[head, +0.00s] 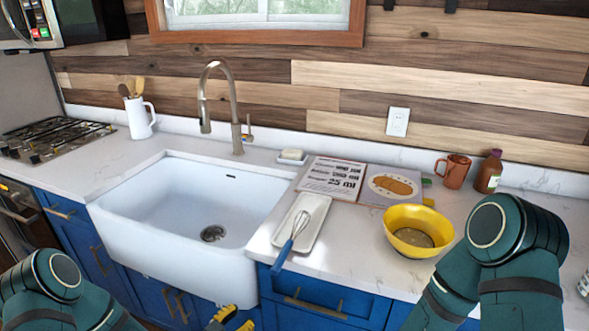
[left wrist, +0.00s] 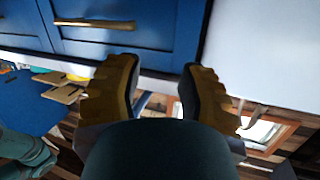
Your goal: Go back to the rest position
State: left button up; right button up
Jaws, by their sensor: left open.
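My left gripper (head: 232,319) shows at the bottom edge of the head view, low in front of the blue cabinets and below the sink's front. Only its yellow-tipped fingers are seen there. In the left wrist view its two ribbed fingers (left wrist: 161,88) stand wide apart with nothing between them. My left arm's teal links show at the lower left of the head view. My right arm's teal links show at the right, over the counter's front edge; the right gripper is out of view.
The white sink (head: 228,270) and blue drawer (head: 320,298) lie close to the left gripper. A whisk (head: 290,240) overhangs the counter edge from a white tray (head: 312,225). A yellow bowl (head: 405,218) stands close beside my right arm. A brown mug (head: 455,172) and bottle (head: 489,172) stand behind.

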pick_arm(q)
jog(key=s+d+f+n+g+y, duration=0.2)
jog(key=s+n+g, duration=0.3)
jog(key=s, duration=0.4)
jog(key=s+d+f+n+g+y, duration=0.2)
jog(key=s+n+g, duration=0.3)
jog(key=s, duration=0.4)
jog(key=shift+d+f+g+y, duration=0.2)
jog(key=shift+f+g+y, duration=0.45)
jog(key=shift+y, duration=0.25)
